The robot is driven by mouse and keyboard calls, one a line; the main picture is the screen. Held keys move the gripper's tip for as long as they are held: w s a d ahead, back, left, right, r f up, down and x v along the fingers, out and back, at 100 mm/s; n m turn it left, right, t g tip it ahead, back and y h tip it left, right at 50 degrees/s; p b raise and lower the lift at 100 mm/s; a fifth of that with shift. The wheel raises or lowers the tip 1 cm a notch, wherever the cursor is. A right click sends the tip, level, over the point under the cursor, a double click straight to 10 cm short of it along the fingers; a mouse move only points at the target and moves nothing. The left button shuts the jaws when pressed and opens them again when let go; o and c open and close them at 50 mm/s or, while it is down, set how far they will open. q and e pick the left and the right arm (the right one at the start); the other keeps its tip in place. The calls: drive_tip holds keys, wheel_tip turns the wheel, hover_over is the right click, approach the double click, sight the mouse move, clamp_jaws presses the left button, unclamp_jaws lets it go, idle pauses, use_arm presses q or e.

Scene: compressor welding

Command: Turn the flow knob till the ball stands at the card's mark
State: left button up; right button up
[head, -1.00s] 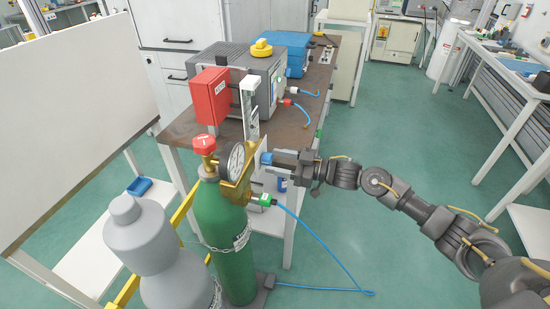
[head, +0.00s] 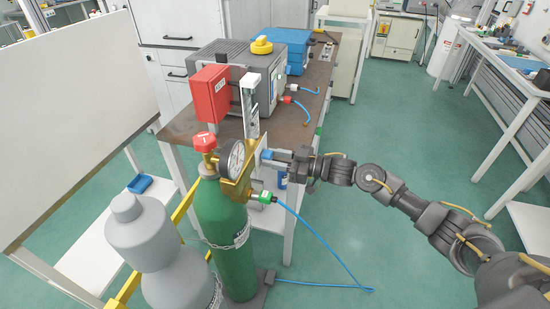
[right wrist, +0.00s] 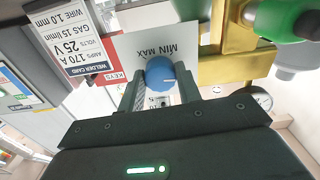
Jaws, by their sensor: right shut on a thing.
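The blue flow knob (right wrist: 161,73) sits between the fingers of my right gripper (right wrist: 160,92) in the right wrist view. A white line shows on the knob. The plate behind it (right wrist: 130,47) reads MIN MAX. In the head view my right gripper (head: 277,156) is shut on the knob (head: 266,155) at the brass regulator (head: 237,187). The clear flow tube (head: 251,108) stands upright above it; its ball is too small to make out. The welder card (right wrist: 78,42) reads 170 A, 25 V, gas 15 l/min, wire 1.0. My left gripper is out of view.
The green cylinder (head: 222,230) carries a round gauge (head: 236,158) and a red valve knob (head: 205,142). A grey cylinder (head: 150,245) stands beside it. A red box (head: 209,93) and grey welder (head: 245,70) are on the bench behind. A blue hose (head: 325,248) runs to the floor.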

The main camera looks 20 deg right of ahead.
drive_tip(key=shift+r+m+p, duration=0.15)
drive_tip(key=shift+m+p, duration=0.55)
drive_tip(key=shift+p, duration=0.1)
drive_tip(key=m+p, duration=0.6)
drive_tip(key=shift+r, duration=0.1)
drive_tip(key=m+p, duration=0.3)
drive_tip(key=m, duration=0.1)
drive_tip(key=shift+p, duration=0.35)
drive_tip(key=shift+f+m+p, duration=0.2)
drive_tip(key=shift+m+p, duration=0.9)
drive_tip(key=shift+m, duration=0.9)
drive_tip(key=shift+s, duration=0.1)
drive_tip(key=o, duration=1)
